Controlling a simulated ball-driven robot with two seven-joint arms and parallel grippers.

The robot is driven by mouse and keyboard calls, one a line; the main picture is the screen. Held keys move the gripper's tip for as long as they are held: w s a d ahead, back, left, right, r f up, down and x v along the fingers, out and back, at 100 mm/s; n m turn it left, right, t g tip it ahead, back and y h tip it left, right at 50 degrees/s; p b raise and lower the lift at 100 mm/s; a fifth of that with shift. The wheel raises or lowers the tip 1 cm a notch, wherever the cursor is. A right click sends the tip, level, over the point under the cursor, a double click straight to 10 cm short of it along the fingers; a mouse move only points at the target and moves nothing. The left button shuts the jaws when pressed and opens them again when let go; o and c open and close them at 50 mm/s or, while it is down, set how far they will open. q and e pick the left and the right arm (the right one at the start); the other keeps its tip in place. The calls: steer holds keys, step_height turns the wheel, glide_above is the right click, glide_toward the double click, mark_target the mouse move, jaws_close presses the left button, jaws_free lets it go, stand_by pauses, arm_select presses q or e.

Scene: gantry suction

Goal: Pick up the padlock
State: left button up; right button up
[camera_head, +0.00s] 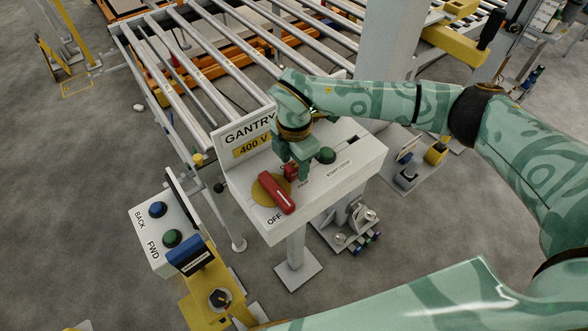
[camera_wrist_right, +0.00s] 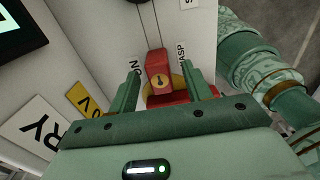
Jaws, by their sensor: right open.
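The red padlock (camera_head: 291,171) is at the panel of the white gantry control box (camera_head: 352,177), near the red switch handle (camera_head: 277,194) on its yellow disc. In the right wrist view the padlock (camera_wrist_right: 159,73) shows its keyhole face. My right gripper (camera_head: 297,168) is over the box and partly hides the padlock in the head view. In the right wrist view my right gripper (camera_wrist_right: 160,78) is open, with one finger on each side of the padlock and gaps showing. The padlock's shackle is not clear. My left gripper is not in view.
The upright GANTRY 400 V sign (camera_head: 246,139) stands along the box's back edge. A green button (camera_head: 326,155) is right of the padlock. A BACK/FWD button box (camera_head: 163,227) stands to the left. A roller conveyor (camera_head: 190,65) lies behind.

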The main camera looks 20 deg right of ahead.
steer(key=shift+f, duration=0.85)
jaws_close()
steer(key=shift+r, duration=0.1)
